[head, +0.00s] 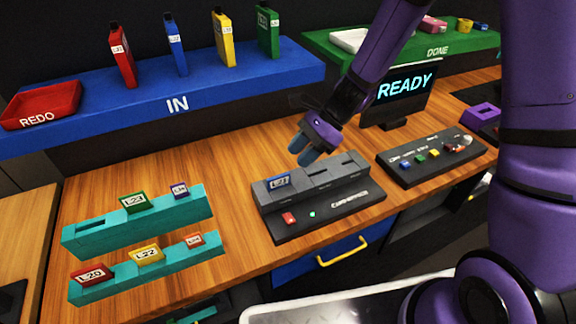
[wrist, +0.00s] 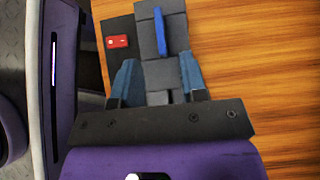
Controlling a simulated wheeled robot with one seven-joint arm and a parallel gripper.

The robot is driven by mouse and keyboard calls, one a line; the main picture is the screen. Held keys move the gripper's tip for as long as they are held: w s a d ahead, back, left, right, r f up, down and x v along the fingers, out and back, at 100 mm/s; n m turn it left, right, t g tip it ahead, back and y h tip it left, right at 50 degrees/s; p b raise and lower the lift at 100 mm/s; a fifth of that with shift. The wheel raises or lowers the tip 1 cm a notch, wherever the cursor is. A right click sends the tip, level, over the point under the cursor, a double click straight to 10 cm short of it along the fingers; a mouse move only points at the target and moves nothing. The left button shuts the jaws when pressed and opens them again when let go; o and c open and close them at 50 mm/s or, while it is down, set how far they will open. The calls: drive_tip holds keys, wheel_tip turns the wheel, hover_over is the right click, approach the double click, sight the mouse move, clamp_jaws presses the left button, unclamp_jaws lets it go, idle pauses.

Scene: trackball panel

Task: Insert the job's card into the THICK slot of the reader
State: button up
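The card reader (head: 330,190) is a dark grey block on a black base on the wooden bench. A blue card labelled L-21 (head: 279,182) stands upright in its left-hand slot; in the wrist view the blue card (wrist: 160,32) shows edge-on. Two other slots on the reader look empty, and their small labels cannot be read. My gripper (head: 304,151) is above and behind the reader, apart from the card. In the wrist view my gripper (wrist: 158,82) is open, its blue fingers spread with nothing between them. A red button (head: 289,217) and a green light sit on the reader's front.
Teal racks (head: 140,228) at left hold several labelled cards. A blue IN shelf (head: 230,82) with upright cards and a red REDO tray (head: 40,104) stand behind. A READY screen (head: 404,88), a button panel (head: 432,156) and a green DONE shelf (head: 465,50) are at right.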

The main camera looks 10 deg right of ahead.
drive_tip(key=shift+v, duration=1.3)
drive_tip(key=s+d+r+n+t+h, duration=0.3)
drive_tip(key=s+d+r+n, duration=0.4)
drive_tip(key=s+r, duration=0.3)
drive_tip(key=s+d+r+n+t+h, duration=0.4)
drive_tip(key=s+d+r+n, duration=0.3)
drive_tip(key=s+d+r, duration=0.3)
wheel_tip(320, 180, up, 5)
drive_tip(key=shift+s+f+n+t+h, duration=0.15)
drive_tip(key=shift+s+n+t+h, duration=0.2)
drive_tip(key=shift+h, duration=0.45)
